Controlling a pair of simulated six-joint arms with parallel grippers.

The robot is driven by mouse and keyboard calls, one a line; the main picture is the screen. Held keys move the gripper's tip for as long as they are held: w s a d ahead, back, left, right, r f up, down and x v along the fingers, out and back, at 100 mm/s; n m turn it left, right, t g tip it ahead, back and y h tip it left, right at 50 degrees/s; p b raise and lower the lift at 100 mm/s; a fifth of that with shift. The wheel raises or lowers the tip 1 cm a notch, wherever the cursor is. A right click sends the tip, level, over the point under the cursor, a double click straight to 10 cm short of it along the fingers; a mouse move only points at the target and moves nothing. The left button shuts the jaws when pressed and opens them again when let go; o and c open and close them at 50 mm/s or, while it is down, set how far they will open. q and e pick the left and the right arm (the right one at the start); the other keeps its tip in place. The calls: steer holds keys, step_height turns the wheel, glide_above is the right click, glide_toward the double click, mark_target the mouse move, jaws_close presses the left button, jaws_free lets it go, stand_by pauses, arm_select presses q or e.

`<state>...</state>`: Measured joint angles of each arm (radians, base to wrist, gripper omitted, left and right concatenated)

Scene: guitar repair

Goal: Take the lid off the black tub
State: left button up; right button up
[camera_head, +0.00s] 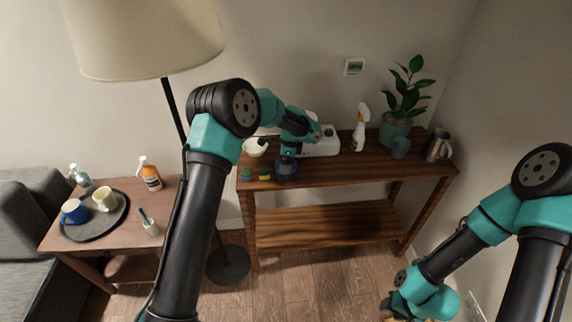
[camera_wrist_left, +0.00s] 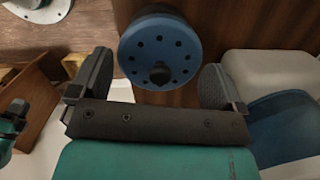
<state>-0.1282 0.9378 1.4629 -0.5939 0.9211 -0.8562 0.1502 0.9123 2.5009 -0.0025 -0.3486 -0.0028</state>
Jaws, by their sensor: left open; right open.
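A round blue lid (camera_wrist_left: 160,50) with a ring of small holes and a dark knob shows in the left wrist view. My left gripper (camera_wrist_left: 155,82) is open, with its fingers on either side of the knob's end of the lid and nothing held. In the head view the blue tub (camera_head: 286,172) stands at the shelf's front left, just under my left gripper (camera_head: 287,158). My right gripper (camera_head: 390,302) is open and low at the bottom edge, far from the tub.
The wooden shelf (camera_head: 345,173) also holds a white bowl (camera_head: 255,147), a white appliance (camera_head: 322,145), a spray bottle (camera_head: 361,128), a potted plant (camera_head: 396,125) and a metal jug (camera_head: 438,146). A small yellow-and-dark item (camera_head: 264,177) sits left of the tub. The shelf's front middle is clear.

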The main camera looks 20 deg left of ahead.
arm_select(q)
steer(key=c, duration=1)
steer(key=shift+s+f, duration=0.1)
steer(key=c, duration=0.3)
